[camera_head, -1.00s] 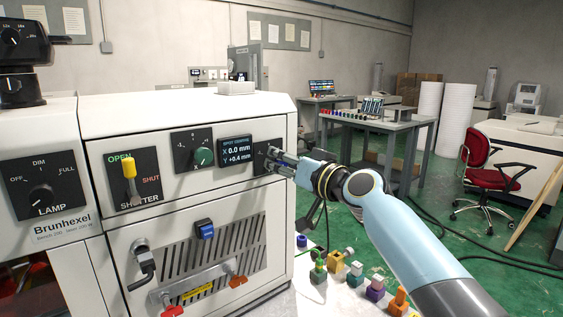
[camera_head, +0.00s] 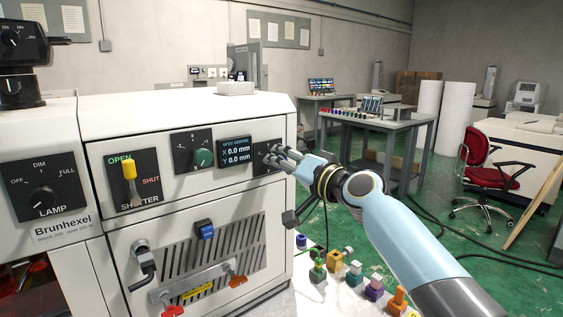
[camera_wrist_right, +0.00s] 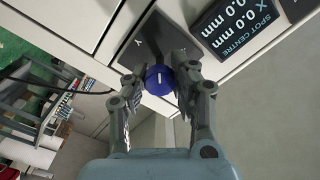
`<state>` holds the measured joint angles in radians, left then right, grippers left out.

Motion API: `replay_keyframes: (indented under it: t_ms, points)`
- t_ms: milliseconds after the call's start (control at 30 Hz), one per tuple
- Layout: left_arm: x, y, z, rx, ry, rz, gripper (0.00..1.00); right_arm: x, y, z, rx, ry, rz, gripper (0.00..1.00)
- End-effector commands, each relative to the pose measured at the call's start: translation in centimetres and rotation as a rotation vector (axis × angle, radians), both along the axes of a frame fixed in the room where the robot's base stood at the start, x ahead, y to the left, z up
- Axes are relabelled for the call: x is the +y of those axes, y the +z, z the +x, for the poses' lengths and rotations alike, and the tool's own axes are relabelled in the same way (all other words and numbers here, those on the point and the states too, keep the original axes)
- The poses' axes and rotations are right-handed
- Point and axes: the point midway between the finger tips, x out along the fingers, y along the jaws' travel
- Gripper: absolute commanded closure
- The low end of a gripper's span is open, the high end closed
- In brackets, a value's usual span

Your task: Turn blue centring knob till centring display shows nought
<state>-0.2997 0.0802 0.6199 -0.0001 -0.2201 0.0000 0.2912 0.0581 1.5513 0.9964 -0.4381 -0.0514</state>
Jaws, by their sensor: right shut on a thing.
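The blue centring knob (camera_wrist_right: 160,80) is on a dark plate marked Y, seen in the right wrist view. My right gripper (camera_wrist_right: 160,84) is shut on it, one finger on each side. In the head view my right gripper (camera_head: 277,156) covers the knob on the machine's front panel. The centring display (camera_head: 236,151) sits just left of it and reads X 0.0 mm and Y 0.0 mm. It also shows in the right wrist view (camera_wrist_right: 236,24). My left gripper is not in view.
The yellow shutter lever (camera_head: 130,180) and the lamp knob (camera_head: 42,198) are further left. Several coloured blocks (camera_head: 354,274) stand on a white surface below my right arm. A red chair (camera_head: 487,170) stands at the right.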

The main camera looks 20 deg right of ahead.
Motion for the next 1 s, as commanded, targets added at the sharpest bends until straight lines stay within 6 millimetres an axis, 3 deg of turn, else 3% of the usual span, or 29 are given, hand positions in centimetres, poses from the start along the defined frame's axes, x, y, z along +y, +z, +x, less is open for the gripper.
replay_keyframes:
  t_ms: [233,267,467,767,1000]
  points:
    - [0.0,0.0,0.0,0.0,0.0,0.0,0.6,0.0,-0.1,0.0,0.001,0.0,-0.001,1.0]
    - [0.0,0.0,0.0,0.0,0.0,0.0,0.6,0.0,-0.1,0.0,0.001,0.0,-0.001,0.74]
    - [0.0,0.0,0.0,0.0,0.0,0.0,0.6,0.0,-0.1,0.0,0.0,-0.001,-0.001,0.49]
    - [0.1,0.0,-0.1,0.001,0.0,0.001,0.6,-0.1,0.0,-0.3,-0.001,0.0,-0.002,0.49]
    - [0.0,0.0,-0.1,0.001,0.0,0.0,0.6,-1.5,-0.2,-4.0,0.001,-0.001,-0.007,0.49]
